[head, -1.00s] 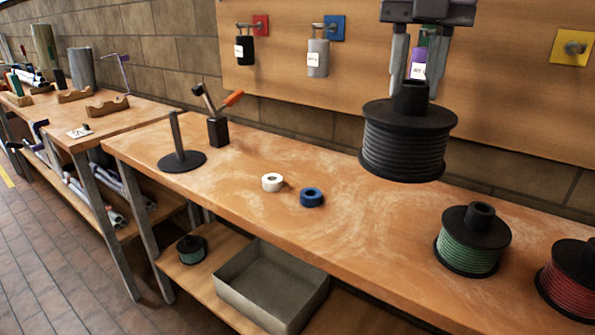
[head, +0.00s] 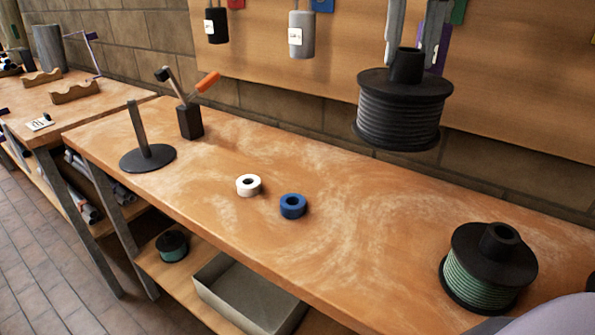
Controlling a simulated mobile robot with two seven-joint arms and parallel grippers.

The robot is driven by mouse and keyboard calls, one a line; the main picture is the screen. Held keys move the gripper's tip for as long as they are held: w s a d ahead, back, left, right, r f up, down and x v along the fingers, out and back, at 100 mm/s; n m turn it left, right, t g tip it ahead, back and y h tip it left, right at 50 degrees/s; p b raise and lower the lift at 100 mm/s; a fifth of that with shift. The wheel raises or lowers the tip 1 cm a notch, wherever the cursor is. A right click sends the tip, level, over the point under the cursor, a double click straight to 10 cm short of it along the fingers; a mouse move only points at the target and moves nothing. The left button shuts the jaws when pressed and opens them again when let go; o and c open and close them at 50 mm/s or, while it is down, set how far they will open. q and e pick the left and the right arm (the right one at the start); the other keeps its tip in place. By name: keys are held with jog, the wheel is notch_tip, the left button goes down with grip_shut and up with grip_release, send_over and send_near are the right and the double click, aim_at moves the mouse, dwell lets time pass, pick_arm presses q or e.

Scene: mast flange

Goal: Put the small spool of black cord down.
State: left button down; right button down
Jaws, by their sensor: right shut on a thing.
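The small spool of black cord (head: 398,118) hangs upright in the air above the back right part of the workbench (head: 330,255). It has dark flanges and a dark hub standing up on top. My right gripper (head: 411,52) reaches down from the top edge and is shut on that hub. Only its fingers show. There is clear space below the spool, and it touches nothing else that I can see. My left gripper is not in view.
A stand with a post (head: 147,158) and a tool holder (head: 190,120) are at the left end. White tape (head: 248,185) and blue tape (head: 293,206) lie mid-bench. A green spool (head: 484,277) stands at right. Bare bench lies between tapes and green spool.

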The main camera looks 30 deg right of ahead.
notch_tip(320, 180, down, 20)
jog(key=b, duration=0.4)
dwell(0.3)
jog(key=c, duration=0.8)
grip_release()
notch_tip(320, 180, up, 12)
jog(key=p, duration=0.2)
